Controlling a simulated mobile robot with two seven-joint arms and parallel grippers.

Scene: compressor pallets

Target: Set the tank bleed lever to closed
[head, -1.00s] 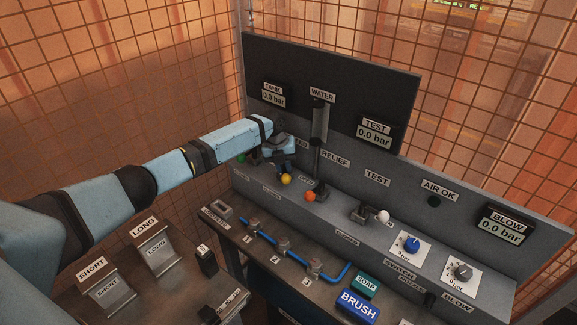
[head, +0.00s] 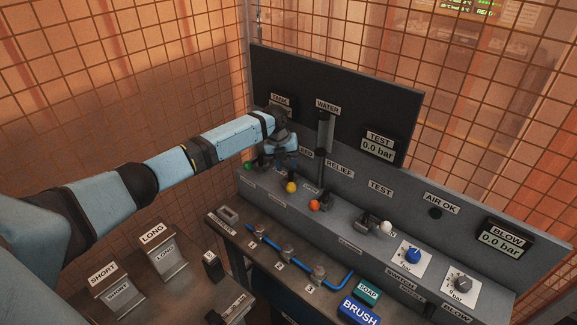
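My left gripper (head: 279,163) is in front of the panel's left part, below the TANK label (head: 280,99). Its fingers are small and dark, so I cannot tell whether they are open or shut. A lever with a yellow knob (head: 291,187) shows just below and right of it, apart from the gripper in the picture. A partly hidden label left of RELIEF ends in "ED", so this may be the tank bleed lever. A green knob (head: 249,166) sits to the lower left of the gripper. The tank gauge is mostly hidden behind my arm. My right gripper is out of view.
An orange knob (head: 314,205) and a white knob (head: 386,227) are further right on the console. Beyond them are a blue dial (head: 413,255) and a grey dial (head: 463,284). A bench with a blue pipe (head: 340,281) lies in front. Wire mesh stands behind.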

